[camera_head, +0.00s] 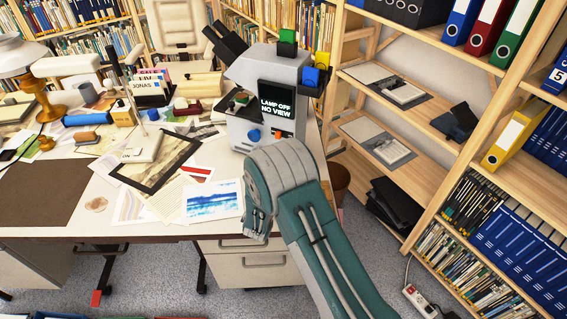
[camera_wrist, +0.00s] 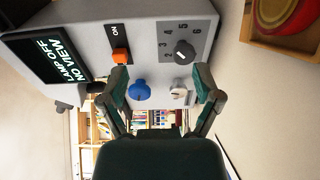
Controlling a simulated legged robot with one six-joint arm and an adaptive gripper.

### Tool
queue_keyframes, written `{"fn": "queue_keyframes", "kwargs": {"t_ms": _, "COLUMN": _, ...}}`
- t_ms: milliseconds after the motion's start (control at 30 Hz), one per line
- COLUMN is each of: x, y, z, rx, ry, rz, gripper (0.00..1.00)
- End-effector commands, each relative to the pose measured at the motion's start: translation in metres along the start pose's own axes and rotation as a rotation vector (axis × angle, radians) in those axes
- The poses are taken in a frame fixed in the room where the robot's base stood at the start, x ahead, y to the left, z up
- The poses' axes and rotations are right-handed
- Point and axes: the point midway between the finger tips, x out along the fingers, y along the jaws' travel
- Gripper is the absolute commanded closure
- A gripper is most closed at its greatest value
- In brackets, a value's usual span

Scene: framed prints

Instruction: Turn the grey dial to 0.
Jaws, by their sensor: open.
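The grey instrument (camera_head: 243,90) stands at the right end of the desk, its screen reading "LAMP OFF NO VIEW". In the wrist view its panel (camera_wrist: 146,34) appears turned sideways. A dark grey dial (camera_wrist: 184,52) with a pale mark sits on a plate showing numbers 2 to 6; no 0 is visible. I cannot tell its exact setting. Below it is a pale grey knob-like part (camera_wrist: 180,95). My gripper (camera_wrist: 162,78) is open and empty, its fingers spread before the panel, with the dial just beyond the right fingertip. No contact is clear. In the head view my arm hides the gripper.
An orange switch (camera_wrist: 120,56) marked ON and a blue knob (camera_wrist: 140,90) lie close to the dial. Prints and papers (camera_head: 212,200) cover the desk beside the instrument. Wooden shelves (camera_head: 440,125) with binders stand to the right.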

Motion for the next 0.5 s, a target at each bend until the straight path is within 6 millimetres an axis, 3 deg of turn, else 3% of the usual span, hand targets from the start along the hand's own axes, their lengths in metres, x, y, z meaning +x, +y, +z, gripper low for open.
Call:
{"fn": "queue_keyframes", "kwargs": {"t_ms": 33, "x": -0.006, "y": -0.016, "z": -0.011, "rx": -0.002, "ry": 0.05, "rz": 0.001, "gripper": 0.18}}
{"fn": "queue_keyframes", "kwargs": {"t_ms": 100, "x": -0.011, "y": -0.028, "z": -0.022, "rx": 0.004, "ry": 0.101, "rz": 0.004, "gripper": 0.18}}
{"fn": "queue_keyframes", "kwargs": {"t_ms": 267, "x": -0.013, "y": -0.037, "z": -0.033, "rx": 0.009, "ry": 0.143, "rz": 0.006, "gripper": 0.18}}
{"fn": "queue_keyframes", "kwargs": {"t_ms": 500, "x": 0.022, "y": -0.037, "z": -0.036, "rx": 0.01, "ry": 0.139, "rz": 0.007, "gripper": 0.18}}
